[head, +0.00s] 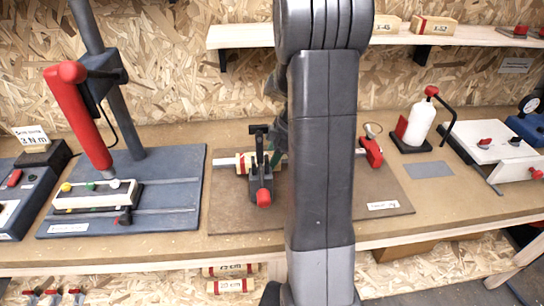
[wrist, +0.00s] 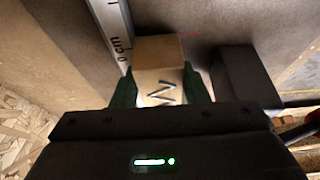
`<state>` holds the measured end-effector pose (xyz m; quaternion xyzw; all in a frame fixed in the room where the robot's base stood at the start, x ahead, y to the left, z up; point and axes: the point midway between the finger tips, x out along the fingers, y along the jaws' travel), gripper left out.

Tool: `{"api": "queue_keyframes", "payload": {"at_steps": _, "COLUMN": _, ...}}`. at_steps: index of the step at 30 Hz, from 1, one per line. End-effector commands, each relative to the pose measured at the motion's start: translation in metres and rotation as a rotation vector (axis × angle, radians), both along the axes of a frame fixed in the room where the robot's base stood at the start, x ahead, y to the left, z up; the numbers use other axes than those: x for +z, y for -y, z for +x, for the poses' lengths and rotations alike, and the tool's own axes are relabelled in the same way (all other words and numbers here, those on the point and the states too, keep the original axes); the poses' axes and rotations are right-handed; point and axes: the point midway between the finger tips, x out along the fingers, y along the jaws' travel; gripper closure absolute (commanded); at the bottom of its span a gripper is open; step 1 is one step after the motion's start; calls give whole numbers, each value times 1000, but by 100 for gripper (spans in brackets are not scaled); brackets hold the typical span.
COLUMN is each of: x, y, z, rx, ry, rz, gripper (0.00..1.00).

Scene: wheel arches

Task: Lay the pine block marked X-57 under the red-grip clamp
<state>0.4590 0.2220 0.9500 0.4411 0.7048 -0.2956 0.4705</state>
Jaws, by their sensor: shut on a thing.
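My gripper (wrist: 161,88) shows in the wrist view with its two green fingertips shut on a pale wooden block (wrist: 158,52). The block carries dark strokes, but I cannot read a full mark on it. A second red clamp part (head: 371,152) shows right of my arm. My arm hides the middle of the board, the block and most of my gripper in the head view.
A ruler (wrist: 113,30) lies beside the block, and a dark block-like part (wrist: 246,76) stands to its right. A blue-grey press base (head: 180,190) with a red lever is at left. A white bottle (head: 421,122) stands at right. A shelf (head: 245,38) holds marked blocks.

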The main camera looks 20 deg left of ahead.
Motion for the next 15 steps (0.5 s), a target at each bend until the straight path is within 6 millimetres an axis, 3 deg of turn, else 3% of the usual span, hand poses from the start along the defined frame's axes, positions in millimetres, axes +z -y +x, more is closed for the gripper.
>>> {"api": "queue_keyframes", "payload": {"at_steps": 6, "x": -2, "y": 0, "z": 0, "rx": 0, "ry": 0, "rz": 0, "gripper": 85}}
{"api": "queue_keyframes", "payload": {"at_steps": 7, "x": -3, "y": 0, "z": 0, "rx": 0, "ry": 0, "rz": 0, "gripper": 54}}
{"api": "queue_keyframes", "payload": {"at_steps": 9, "x": -3, "y": 0, "z": 0, "rx": 0, "ry": 0, "rz": 0, "gripper": 40}}
{"api": "queue_keyframes", "payload": {"at_steps": 15, "x": -2, "y": 0, "z": 0, "rx": 0, "ry": 0, "rz": 0, "gripper": 38}}
